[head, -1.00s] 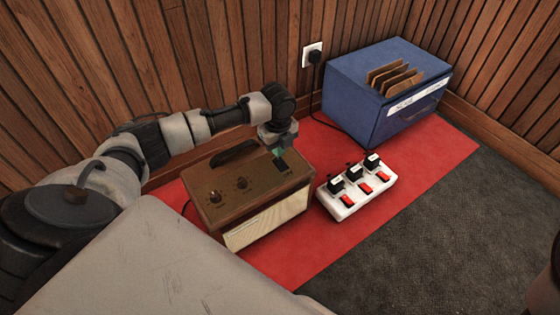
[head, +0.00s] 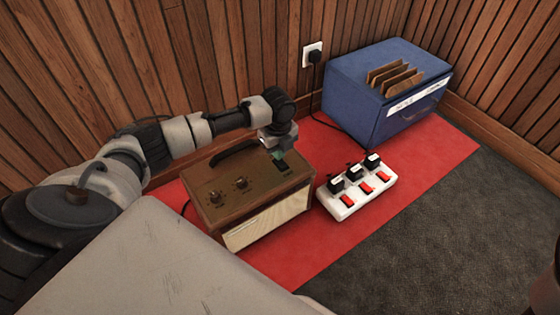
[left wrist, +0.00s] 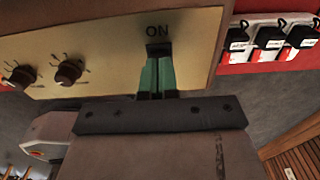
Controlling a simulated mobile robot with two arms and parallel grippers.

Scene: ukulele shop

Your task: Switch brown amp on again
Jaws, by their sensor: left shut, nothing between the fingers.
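The brown amp (head: 222,190) stands on the red mat, with two knobs and a dark carry handle on its top panel and a pale grille in front. It also shows in the left wrist view (left wrist: 100,48), where a dark switch (left wrist: 158,47) sits just under the word ON. My left gripper (head: 279,155) is at the far right part of the amp's top panel. Its green fingers (left wrist: 157,72) are shut with nothing between them, tips at the switch's near edge. I cannot tell whether they touch it, nor the switch's position.
A white power strip (head: 350,207) with black plugs and red switches lies right of the amp. Behind it stands a blue box (head: 350,95) holding brown cards. A wall socket (head: 313,52) has a plug in it. Wood-panelled walls close the corner. Grey carpet (head: 440,220) is free at right.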

